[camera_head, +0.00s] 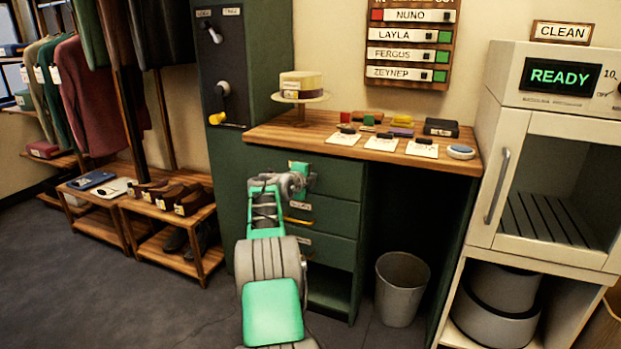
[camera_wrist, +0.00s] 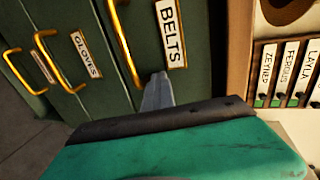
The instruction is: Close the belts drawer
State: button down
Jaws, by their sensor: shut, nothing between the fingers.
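The belts drawer (camera_wrist: 150,35) has a dark green front with a white BELTS label and a gold bar handle (camera_wrist: 124,50). In the head view it is the top drawer (camera_head: 335,178) under the table, partly hidden by my gripper (camera_head: 303,172). My gripper is shut and empty. In the wrist view its grey fingertips (camera_wrist: 157,92) are at the drawer front, beside the handle and below the label; whether they touch is unclear. The front looks nearly flush with the cabinet, but I cannot tell if a small gap remains.
The gloves drawer (camera_wrist: 75,50) and another drawer are below, with protruding gold handles. A bin (camera_head: 402,290) stands right of the drawers. A cream cabinet (camera_head: 515,140) is further right.

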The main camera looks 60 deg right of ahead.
jog(key=shift+s+d+r+b, duration=0.1)
jog(key=shift+s+r+b, duration=0.05)
jog(key=shift+r+b, duration=0.15)
